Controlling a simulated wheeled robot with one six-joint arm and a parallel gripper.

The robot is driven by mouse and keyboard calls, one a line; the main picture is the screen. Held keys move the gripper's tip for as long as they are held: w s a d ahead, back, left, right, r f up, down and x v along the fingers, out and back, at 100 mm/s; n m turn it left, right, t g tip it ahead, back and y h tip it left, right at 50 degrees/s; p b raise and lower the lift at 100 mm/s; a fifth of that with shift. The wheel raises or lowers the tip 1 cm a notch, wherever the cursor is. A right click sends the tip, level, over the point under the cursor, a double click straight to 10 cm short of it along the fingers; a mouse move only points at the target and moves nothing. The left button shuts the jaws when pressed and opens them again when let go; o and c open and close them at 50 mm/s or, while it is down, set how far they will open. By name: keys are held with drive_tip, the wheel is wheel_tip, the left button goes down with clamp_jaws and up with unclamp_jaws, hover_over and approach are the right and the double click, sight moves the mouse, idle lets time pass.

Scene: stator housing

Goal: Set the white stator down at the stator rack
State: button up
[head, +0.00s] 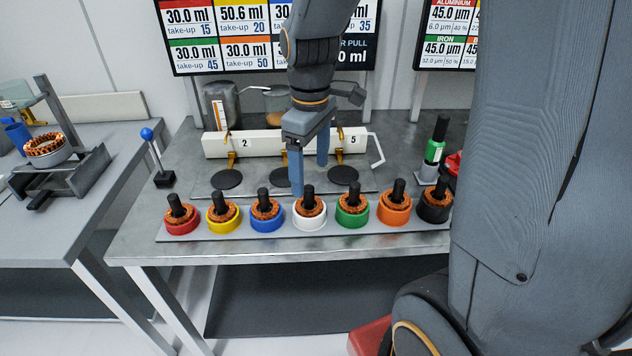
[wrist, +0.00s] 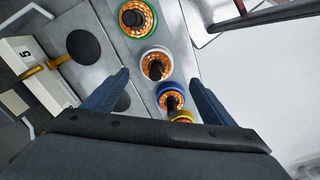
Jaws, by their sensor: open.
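The white stator (head: 309,216), a white ring with copper windings around a black post, stands upright on the grey stator rack (head: 333,227), fourth in the row. In the wrist view the white stator (wrist: 156,63) appears between and beyond the fingertips. My gripper (head: 309,178) is open and empty, its blue fingers pointing down just above and behind the white stator. In the wrist view my gripper (wrist: 158,77) shows a finger on each side, with no visible contact.
The blue stator (head: 266,216) and green stator (head: 352,216) flank the white one, with more coloured stators along the rack. Behind are a white bar (head: 268,143) marked 2 and 5 and flat black discs (head: 343,175).

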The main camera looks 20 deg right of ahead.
drive_tip(key=s+f+m+t, duration=0.1)
drive_tip(key=s+f+m, duration=0.3)
drive_tip(key=s+m, duration=0.4)
